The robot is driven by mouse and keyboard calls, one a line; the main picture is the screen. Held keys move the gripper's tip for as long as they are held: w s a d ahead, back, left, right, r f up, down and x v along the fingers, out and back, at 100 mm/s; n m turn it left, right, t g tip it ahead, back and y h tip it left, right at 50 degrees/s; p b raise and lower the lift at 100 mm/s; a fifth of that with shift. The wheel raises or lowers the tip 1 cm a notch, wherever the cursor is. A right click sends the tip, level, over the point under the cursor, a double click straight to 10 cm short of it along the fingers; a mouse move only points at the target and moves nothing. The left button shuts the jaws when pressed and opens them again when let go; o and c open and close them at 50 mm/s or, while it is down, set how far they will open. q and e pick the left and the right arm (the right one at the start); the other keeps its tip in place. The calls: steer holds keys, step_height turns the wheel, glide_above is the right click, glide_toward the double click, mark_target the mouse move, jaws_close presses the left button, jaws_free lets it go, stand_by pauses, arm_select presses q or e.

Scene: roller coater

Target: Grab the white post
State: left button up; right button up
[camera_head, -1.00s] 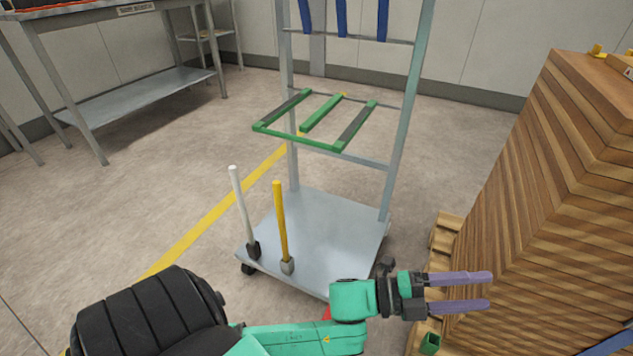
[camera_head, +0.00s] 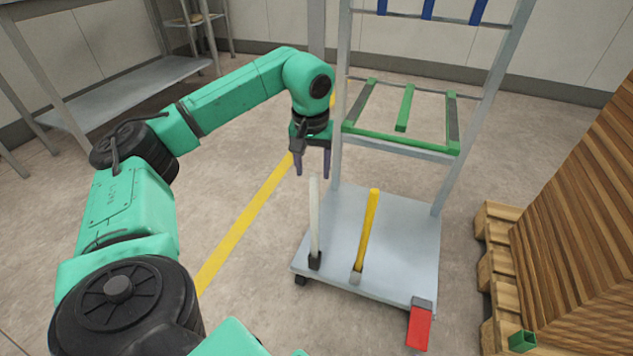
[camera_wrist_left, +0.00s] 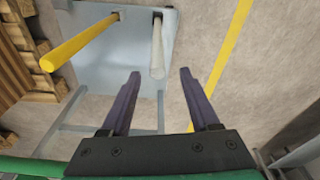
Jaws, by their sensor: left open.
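The white post (camera_head: 314,222) stands upright in a dark socket at the left corner of the grey cart's base plate (camera_head: 395,240). My left gripper (camera_head: 313,174) points down with its purple fingers apart, close to the post's top in the head view. In the left wrist view the white post (camera_wrist_left: 157,50) lies ahead, with its near end just beyond and between the open fingertips of the left gripper (camera_wrist_left: 160,73). Nothing is held. My right gripper is not in view.
A yellow post (camera_head: 367,230) stands right of the white one. The cart's upright frame carries a green rack (camera_head: 405,142). A red block (camera_head: 419,328) is at the cart's front corner. Stacked wood (camera_head: 590,220) on a pallet (camera_head: 500,255) is at right. Open floor lies left.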

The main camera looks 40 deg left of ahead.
mark_target(314, 189)
arm_select(q)
step_height(314, 189, down, 5)
steer(key=shift+w+r+b, duration=0.1)
steer(key=shift+r+b, duration=0.05)
steer(key=shift+b, duration=0.95)
step_height(314, 189, down, 2)
steer(key=shift+w+f+b, duration=0.1)
steer(key=shift+f+b, duration=0.1)
steer(key=shift+b, duration=0.4)
steer(key=shift+c, duration=0.7)
jaws_close()
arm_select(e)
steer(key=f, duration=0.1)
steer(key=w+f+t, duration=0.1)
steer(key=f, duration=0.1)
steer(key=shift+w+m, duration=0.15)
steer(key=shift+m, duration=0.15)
